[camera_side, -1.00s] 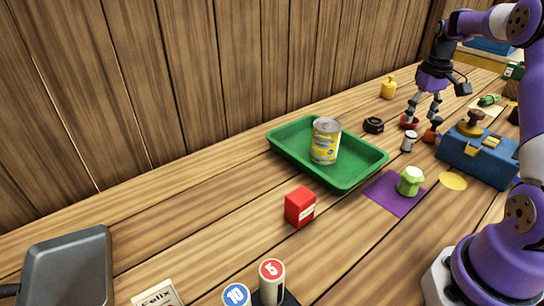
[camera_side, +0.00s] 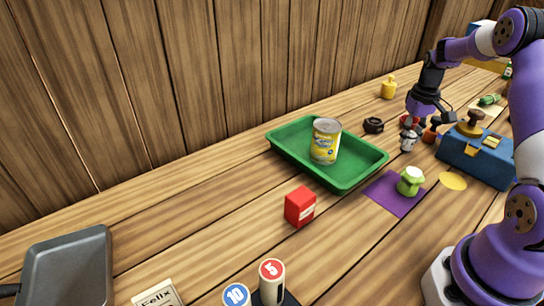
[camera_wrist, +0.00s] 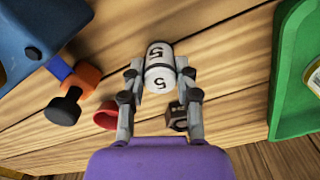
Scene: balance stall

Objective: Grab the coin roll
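A white cylinder marked "5" (camera_wrist: 160,79), which looks like the coin roll, shows in the wrist view between the two fingers of my gripper (camera_wrist: 160,68). The fingertips flank it closely on both sides. I cannot tell whether they press on it. In the side view the small pale roll (camera_side: 408,142) stands on the table, with my gripper (camera_side: 410,126) low over it. The fingers there are small and partly hidden.
A blue box (camera_side: 478,157) stands to the right, with an orange and black piece (camera_wrist: 68,103) beside it. A red ring-like thing (camera_wrist: 106,116) and a dark nut-like piece (camera_wrist: 176,116) lie close to the fingers. A green tray (camera_side: 345,187) holds a yellow can (camera_side: 325,142).

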